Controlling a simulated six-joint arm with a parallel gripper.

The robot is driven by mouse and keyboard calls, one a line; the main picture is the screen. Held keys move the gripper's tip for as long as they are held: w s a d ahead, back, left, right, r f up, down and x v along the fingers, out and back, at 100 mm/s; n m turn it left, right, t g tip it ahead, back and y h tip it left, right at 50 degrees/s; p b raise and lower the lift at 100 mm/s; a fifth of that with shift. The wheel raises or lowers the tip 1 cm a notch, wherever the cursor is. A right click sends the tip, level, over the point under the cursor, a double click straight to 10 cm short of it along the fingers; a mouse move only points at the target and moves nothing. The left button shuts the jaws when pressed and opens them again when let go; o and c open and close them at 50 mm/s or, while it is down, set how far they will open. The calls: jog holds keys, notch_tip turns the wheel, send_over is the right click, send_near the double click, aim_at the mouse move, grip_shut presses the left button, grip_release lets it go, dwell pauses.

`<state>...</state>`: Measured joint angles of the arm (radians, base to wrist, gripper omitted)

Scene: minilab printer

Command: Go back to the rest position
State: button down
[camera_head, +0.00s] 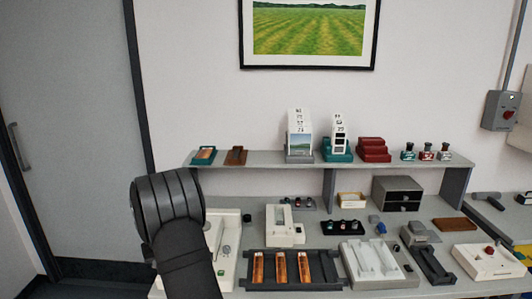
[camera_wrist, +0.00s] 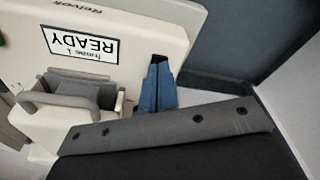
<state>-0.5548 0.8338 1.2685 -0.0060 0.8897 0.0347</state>
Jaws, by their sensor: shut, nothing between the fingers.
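My gripper (camera_wrist: 159,62) shows in the wrist view as two blue fingers with dark tips, closed together with nothing between them. It is beside a cream machine (camera_wrist: 140,32) with an upside-down READY label (camera_wrist: 80,44) and a grey handle-like part (camera_wrist: 68,106). I cannot tell whether the fingers touch the machine. In the head view my black arm stands at the left and my gripper is hidden. The arm covers part of a cream machine (camera_head: 227,225) at the bench's left end.
The grey bench holds a dark rack (camera_head: 325,262) with orange-brown strips, a white tray (camera_head: 405,278), a small cream device (camera_head: 272,228) and a dark drawer box (camera_head: 390,190). A raised shelf (camera_head: 270,165) behind carries small stands and bottles. A door (camera_head: 70,110) is at the left.

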jog(key=shift+f, duration=0.2)
jog(key=shift+r, duration=0.1)
jog(key=shift+r, duration=4.3)
jog(key=s+d+r+m, duration=0.1)
jog(key=d+r, duration=0.4)
jog(key=d, duration=0.5)
jog(key=s+d+r+m+t, duration=0.1)
jog(key=d+r, duration=0.5)
jog(key=d, duration=0.5)
jog(key=s+d+r+m+t, duration=0.1)
jog(key=d+r, duration=0.4)
jog(key=d, duration=0.5)
jog(key=shift+s+d+r+m+y, duration=0.2)
jog(key=shift+s+m+y, duration=0.1)
jog(key=shift+m, duration=0.1)
